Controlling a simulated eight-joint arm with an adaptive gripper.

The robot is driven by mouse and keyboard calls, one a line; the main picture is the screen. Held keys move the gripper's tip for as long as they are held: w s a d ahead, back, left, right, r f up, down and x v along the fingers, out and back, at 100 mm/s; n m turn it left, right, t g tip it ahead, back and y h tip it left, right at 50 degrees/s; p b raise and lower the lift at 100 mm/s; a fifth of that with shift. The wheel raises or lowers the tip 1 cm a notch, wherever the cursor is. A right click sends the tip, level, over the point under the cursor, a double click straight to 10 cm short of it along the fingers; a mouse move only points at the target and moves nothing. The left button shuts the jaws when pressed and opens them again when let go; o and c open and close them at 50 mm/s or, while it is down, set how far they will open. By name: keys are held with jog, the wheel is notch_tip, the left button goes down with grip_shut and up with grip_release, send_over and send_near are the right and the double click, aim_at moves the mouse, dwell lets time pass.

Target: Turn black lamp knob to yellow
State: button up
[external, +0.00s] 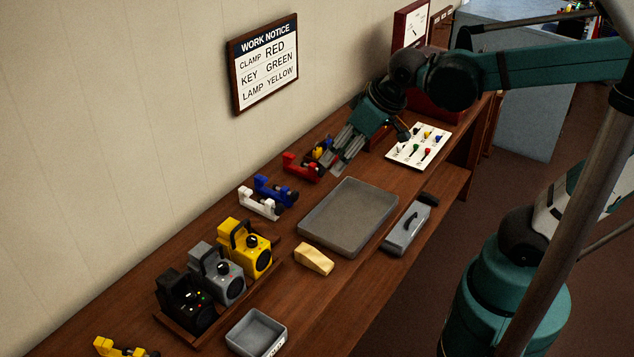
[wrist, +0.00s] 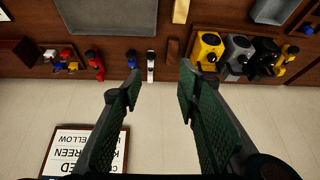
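The black lamp (external: 186,300) stands at the near end of a row of three box-shaped lamps on the bench, left of the grey lamp (external: 217,272) and the yellow lamp (external: 246,247). Small coloured marks show on its front; its knob setting is too small to read. In the wrist view the black lamp (wrist: 265,58) is at the upper right. My gripper (external: 345,155) is above the far part of the bench, well away from the lamps. In the wrist view my gripper (wrist: 160,84) has its fingers spread, with nothing between them.
A wall notice (external: 265,63) reads clamp red, key green, lamp yellow. Red (external: 301,167), blue (external: 274,190) and white (external: 259,203) clamps line the wall side. A grey tray (external: 348,216), tan block (external: 314,259), toolbox (external: 409,228), small bin (external: 257,333) and key board (external: 418,147) are also there.

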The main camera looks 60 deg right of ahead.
jog(key=w+a+r+g+p, duration=0.1)
jog(key=w+a+g+p, duration=0.1)
jog(key=w+a, duration=0.65)
jog(key=n+g+p, duration=0.3)
jog(key=g+p, duration=0.1)
jog(key=p, duration=0.3)
send_near(190, 293)
jog(key=shift+s+a+f+h, duration=0.15)
jog(key=shift+f+h, duration=0.1)
jog(key=shift+h, duration=0.15)
jog(key=shift+s+a+f, duration=0.1)
jog(key=shift+a+f, duration=0.1)
jog(key=shift+f, duration=0.2)
jog(key=shift+f, duration=3.7)
